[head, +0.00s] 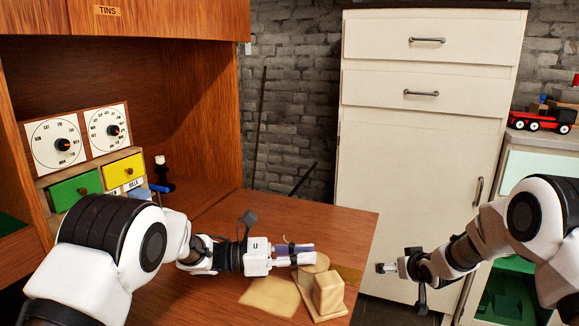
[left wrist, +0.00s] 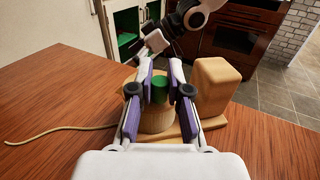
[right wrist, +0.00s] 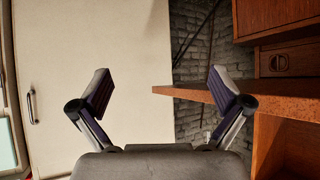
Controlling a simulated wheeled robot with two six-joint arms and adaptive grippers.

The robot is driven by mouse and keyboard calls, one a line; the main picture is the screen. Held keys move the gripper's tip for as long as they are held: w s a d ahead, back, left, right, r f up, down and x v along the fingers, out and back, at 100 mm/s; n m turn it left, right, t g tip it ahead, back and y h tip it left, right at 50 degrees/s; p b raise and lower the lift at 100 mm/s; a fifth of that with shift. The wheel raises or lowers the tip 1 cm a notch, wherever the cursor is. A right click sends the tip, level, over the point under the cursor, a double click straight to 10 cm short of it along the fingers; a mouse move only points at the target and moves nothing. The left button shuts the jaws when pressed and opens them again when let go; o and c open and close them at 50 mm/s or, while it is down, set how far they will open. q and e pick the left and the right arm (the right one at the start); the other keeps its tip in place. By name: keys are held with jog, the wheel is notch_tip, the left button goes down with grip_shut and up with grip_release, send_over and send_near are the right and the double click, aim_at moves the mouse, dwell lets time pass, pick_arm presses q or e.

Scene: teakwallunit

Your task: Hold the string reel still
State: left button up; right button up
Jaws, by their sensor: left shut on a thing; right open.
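The string reel (head: 314,271) is a pale tan cylinder on a wooden base near the wooden top's front right corner. In the left wrist view the reel (left wrist: 156,120) has a green top between my fingers. My left gripper (head: 304,254) is shut on the reel's upper part, and its fingers hide some of it. A tan string (left wrist: 60,131) runs from the reel across the wood. A tan block (head: 329,291) stands beside the reel on the same base. My right gripper (head: 384,268) is open and empty, right of the wooden top; its fingers show apart in the right wrist view (right wrist: 160,85).
The wooden top (head: 225,222) belongs to a wall unit with two dials and a green drawer (head: 75,189) and yellow drawer (head: 124,172) at left. A flat tan piece (head: 272,295) lies by the reel. A cream cabinet (head: 415,150) stands behind.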

aim_at(323, 282)
jog(key=w+a+r+n+t+y, duration=0.3)
jog(key=w+r+n+y, duration=0.1)
jog(key=r, duration=0.4)
jog(key=s+a+r+n+g+y, duration=0.1)
jog(key=s+a+n+y, duration=0.1)
jog(key=s+a+r+n+g+y, duration=0.1)
jog(key=s+a+n+g+y, duration=0.1)
jog(key=a+n+y, duration=0.1)
jog(key=s+a+r+n+g+y, duration=0.1)
jog(key=s+a+n+g+y, duration=0.1)
jog(key=a+n+y, duration=0.1)
jog(key=shift+s+r, duration=0.1)
jog(key=shift+r, duration=0.15)
jog(key=s+a+f+n+g+y, duration=0.1)
jog(key=s+f+n+g+y, duration=0.1)
jog(key=s+n+g, duration=0.5)
jog(key=s+a+f, duration=0.1)
jog(key=a, duration=0.2)
jog(key=s+a+m+g, duration=0.1)
jog(key=a, duration=0.2)
jog(key=s+a+f+m, duration=0.1)
jog(key=a, duration=0.2)
jog(key=shift+s+a+f, duration=0.25)
jog(key=shift+a+f, duration=0.1)
